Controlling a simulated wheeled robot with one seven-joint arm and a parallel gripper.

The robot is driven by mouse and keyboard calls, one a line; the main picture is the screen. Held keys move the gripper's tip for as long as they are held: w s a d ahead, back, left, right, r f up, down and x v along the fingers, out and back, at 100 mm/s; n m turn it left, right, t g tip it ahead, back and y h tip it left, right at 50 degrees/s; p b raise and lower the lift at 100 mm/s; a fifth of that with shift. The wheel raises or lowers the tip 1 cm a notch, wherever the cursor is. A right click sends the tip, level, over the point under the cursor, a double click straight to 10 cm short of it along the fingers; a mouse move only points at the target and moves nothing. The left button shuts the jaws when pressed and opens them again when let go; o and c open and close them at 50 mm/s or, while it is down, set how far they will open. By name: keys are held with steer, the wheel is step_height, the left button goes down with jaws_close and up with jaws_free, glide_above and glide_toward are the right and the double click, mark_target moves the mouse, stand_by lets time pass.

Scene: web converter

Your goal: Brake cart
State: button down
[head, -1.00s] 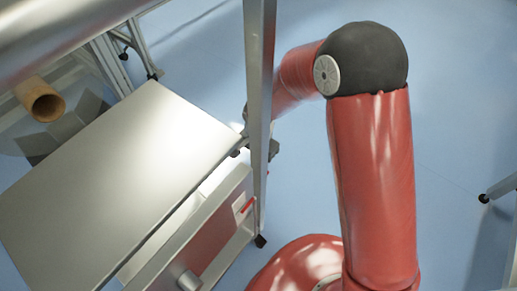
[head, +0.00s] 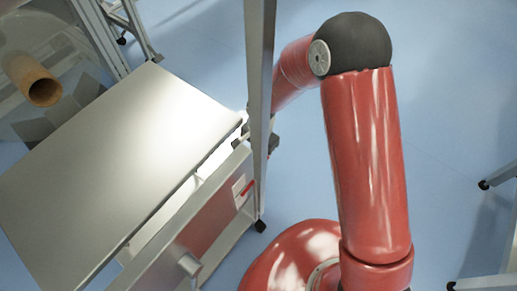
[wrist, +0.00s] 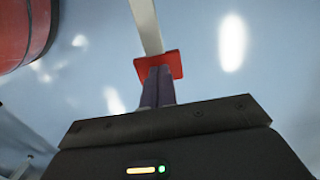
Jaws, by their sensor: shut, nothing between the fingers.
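In the wrist view my gripper (wrist: 158,80) has its two dark fingers together, with nothing between them. Their tips are at a small red plate (wrist: 173,62) on the end of a pale metal bar (wrist: 146,22). They overlap the plate in the picture; I cannot tell whether they touch it. In the head view a metal frame, probably the cart, has an upright post (head: 259,80) and a black caster (head: 260,225) at its foot. A small red part (head: 247,187) shows beside the post. My gripper is not clearly visible there, as the post crosses my forearm.
A flat metal table top (head: 110,170) fills the left of the head view. A brown cardboard tube (head: 35,80) lies behind a clear cover at upper left. Metal legs with casters (head: 484,184) stand at the right edge. Blue floor (head: 440,90) is open behind my arm.

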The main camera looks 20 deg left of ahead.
steer(key=shift+w+d+f+g, duration=0.1)
steer(key=shift+w+f+g, duration=0.1)
steer(key=shift+f+g, duration=0.4)
step_height(320, 180, down, 4)
steer(key=g, duration=0.1)
steer(key=g+y, duration=0.1)
steer(key=shift+r+g, duration=0.25)
steer(key=shift+g, duration=0.15)
steer(key=shift+s+f+g+y+b, duration=0.25)
steer(key=shift+f+g+b, duration=0.3)
steer(key=shift+f, duration=0.25)
steer(key=shift+s+f+g+y+b, duration=0.2)
steer(key=shift+f+g+b, duration=0.1)
steer(key=shift+f+g, duration=0.45)
steer(key=shift+s+f, duration=0.1)
steer(key=shift+f, duration=0.1)
steer(key=p+v, duration=0.3)
steer(key=v, duration=1.1)
steer(key=shift+w, duration=0.45)
